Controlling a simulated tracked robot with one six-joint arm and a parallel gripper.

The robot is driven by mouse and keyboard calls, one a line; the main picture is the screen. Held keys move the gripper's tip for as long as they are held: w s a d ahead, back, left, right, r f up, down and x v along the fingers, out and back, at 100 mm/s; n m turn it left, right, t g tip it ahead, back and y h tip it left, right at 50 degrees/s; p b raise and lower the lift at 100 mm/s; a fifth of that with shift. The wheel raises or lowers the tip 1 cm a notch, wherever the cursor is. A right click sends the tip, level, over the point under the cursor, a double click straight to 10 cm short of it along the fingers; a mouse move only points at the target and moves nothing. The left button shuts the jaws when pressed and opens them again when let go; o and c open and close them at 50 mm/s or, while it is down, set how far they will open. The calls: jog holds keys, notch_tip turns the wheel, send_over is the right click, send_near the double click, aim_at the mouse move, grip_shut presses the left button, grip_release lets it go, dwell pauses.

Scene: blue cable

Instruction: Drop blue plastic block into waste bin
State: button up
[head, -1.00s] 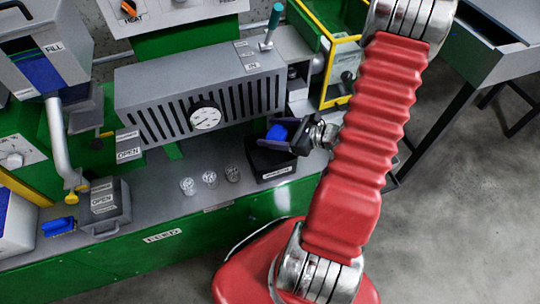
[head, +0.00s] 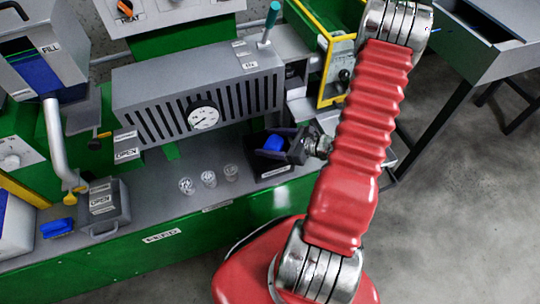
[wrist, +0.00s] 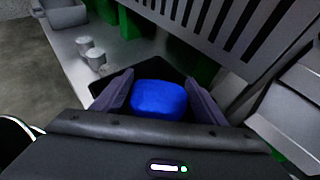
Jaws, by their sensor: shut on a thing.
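My gripper (head: 272,141) is shut on a blue plastic block (head: 274,144). The block also shows between the two dark fingers in the wrist view (wrist: 159,98). The gripper holds it over a black open-topped box (head: 256,168) with a white label, which stands on the grey bench and looks like the waste bin. The label is too small to read. The box's dark inside and rim (wrist: 118,88) show behind and beside the block in the wrist view. The exact gap between block and box is hard to tell.
Several clear cups (head: 209,179) stand left of the box. A grey vented unit with a gauge (head: 203,118) rises behind it. A yellow frame (head: 325,70) stands at the back right.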

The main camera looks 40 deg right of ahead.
jog(key=o, duration=1.3)
